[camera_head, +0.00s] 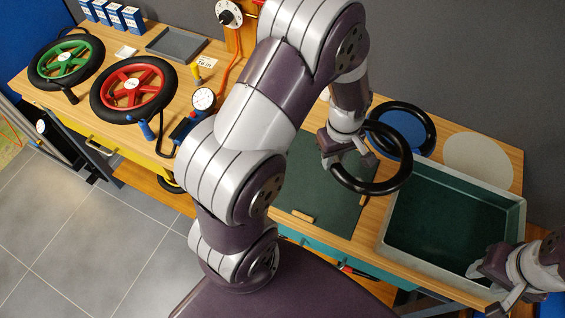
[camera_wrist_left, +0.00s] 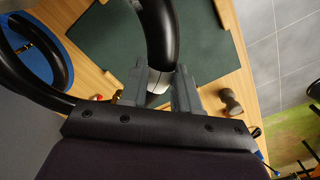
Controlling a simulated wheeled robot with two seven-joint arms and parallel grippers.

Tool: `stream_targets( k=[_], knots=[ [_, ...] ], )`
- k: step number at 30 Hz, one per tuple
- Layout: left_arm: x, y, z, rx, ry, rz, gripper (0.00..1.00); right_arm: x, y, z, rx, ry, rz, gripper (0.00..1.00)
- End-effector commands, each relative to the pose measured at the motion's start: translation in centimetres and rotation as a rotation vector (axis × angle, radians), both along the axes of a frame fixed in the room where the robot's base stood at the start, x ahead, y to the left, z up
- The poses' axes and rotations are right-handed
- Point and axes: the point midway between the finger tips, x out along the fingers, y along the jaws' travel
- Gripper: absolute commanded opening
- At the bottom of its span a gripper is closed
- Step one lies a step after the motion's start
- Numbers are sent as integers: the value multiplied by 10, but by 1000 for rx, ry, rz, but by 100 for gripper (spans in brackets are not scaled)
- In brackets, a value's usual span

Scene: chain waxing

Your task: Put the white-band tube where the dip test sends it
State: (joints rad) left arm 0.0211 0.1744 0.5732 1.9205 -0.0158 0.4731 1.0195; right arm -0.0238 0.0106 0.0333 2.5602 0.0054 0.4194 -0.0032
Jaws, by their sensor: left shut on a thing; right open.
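My left gripper (camera_head: 347,158) is shut on a black ring-shaped tube (camera_head: 402,183) and holds it above the green mat, left of the tub. In the left wrist view my left gripper (camera_wrist_left: 157,90) clamps the tube (camera_wrist_left: 160,35), and a pale band (camera_wrist_left: 158,78) shows on it between the fingers. The water tub (camera_head: 384,235), a grey-rimmed tray with dark green inside, stands at the right. A blue disc (camera_head: 400,128) lies behind the held tube, with a second black tube (camera_head: 432,135) on it. A pale round disc (camera_head: 478,160) is empty. My right gripper (camera_head: 502,278) is open at the tub's near right corner.
A green mat (camera_head: 318,190) lies on the bench, bare in the middle. At the left stand a green wheel (camera_head: 66,58), a red wheel (camera_head: 131,85), a gauge (camera_head: 203,99) and a grey tray (camera_head: 176,44). My left arm hides part of the bench's middle.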

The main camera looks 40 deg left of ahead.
Motion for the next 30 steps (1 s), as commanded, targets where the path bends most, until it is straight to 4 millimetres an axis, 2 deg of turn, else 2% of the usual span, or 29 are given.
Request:
stream_targets(
  k=[2,5,12,15,18,24,30],
  knots=[
    [-2,5,-1,0,4,-1,0,0,0,3,0,0,0,43],
    [-17,22,-11,1,18,0,0,0,0,12,0,0,-1,43],
    [-53,75,-51,0,17,2,0,0,0,33,0,0,-1,43],
    [-62,89,-63,0,14,-1,0,0,0,36,0,0,0,43],
    [-66,95,-72,0,13,-4,0,0,0,37,0,0,0,43],
    [-66,95,-108,0,12,-7,0,0,0,35,0,0,-1,43],
    [-65,95,-111,0,10,-5,0,0,0,35,0,0,-1,43]
  ],
)
